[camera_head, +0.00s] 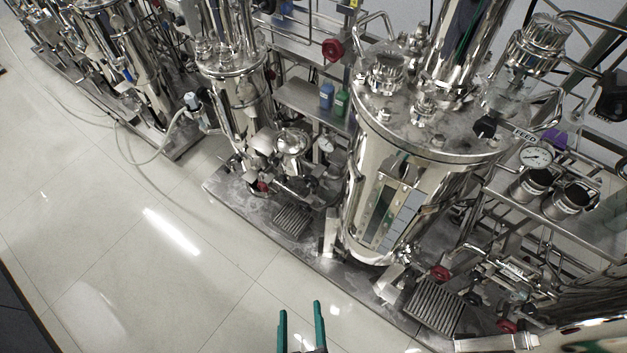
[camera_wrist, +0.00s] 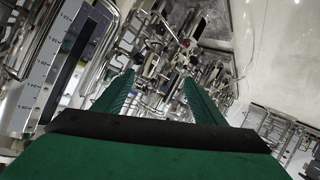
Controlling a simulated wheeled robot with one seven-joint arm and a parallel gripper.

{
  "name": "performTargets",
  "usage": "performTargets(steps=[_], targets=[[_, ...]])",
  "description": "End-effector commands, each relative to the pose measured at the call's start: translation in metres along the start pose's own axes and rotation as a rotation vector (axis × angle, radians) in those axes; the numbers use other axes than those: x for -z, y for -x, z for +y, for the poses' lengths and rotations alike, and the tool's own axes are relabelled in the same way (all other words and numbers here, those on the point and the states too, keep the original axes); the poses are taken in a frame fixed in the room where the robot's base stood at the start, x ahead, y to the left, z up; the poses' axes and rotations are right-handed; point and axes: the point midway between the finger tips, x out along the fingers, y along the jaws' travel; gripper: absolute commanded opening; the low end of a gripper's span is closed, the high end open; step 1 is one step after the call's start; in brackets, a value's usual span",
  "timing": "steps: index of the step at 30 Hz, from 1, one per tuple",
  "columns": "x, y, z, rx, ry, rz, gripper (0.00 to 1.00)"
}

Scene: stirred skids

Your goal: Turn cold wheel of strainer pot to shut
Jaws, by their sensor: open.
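My gripper (camera_head: 300,306) is open and empty, with two green fingers low in the head view over the pale floor. In the wrist view my gripper (camera_wrist: 159,79) points at a cluster of steel pipework, touching nothing visible. Several red handwheels show in the head view: one on the back frame (camera_head: 332,49), one low by the big vessel (camera_head: 440,273), one at the lower right (camera_head: 507,326), and one near the small steel pot (camera_head: 262,186). A small steel pot (camera_head: 291,143) stands on the middle skid. I cannot tell which pot is the strainer or which wheel is cold.
A large steel vessel (camera_head: 405,170) stands on a skid at the right, with a FEED gauge (camera_head: 536,155) beside it. Drain grates (camera_head: 434,305) and pipes lie along the skid edge. A pale hose (camera_head: 150,163) reaches the floor. The tiled floor (camera_head: 110,240) at the left is clear.

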Motion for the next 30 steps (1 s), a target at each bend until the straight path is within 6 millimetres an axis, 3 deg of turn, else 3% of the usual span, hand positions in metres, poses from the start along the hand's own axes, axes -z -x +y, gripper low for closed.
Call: performTargets(steps=[1,3,9,15,19,22,27,30], targets=[[-0.016,-0.022,-0.013,0.019,0.104,-0.03,0.64],[-0.04,-0.047,-0.03,0.045,0.262,-0.081,0.64],[-0.092,-0.12,-0.056,0.093,0.721,-0.22,0.64],[-0.111,-0.192,-0.064,0.109,1.201,-0.342,0.64],[-0.103,-0.237,-0.058,0.083,1.511,-0.428,0.64],[-0.084,-0.271,-0.047,0.038,1.742,-0.508,0.64],[-0.03,-0.317,-0.025,-0.086,2.092,-0.678,0.64],[0.007,-0.335,-0.014,-0.17,2.245,-0.785,0.64]])
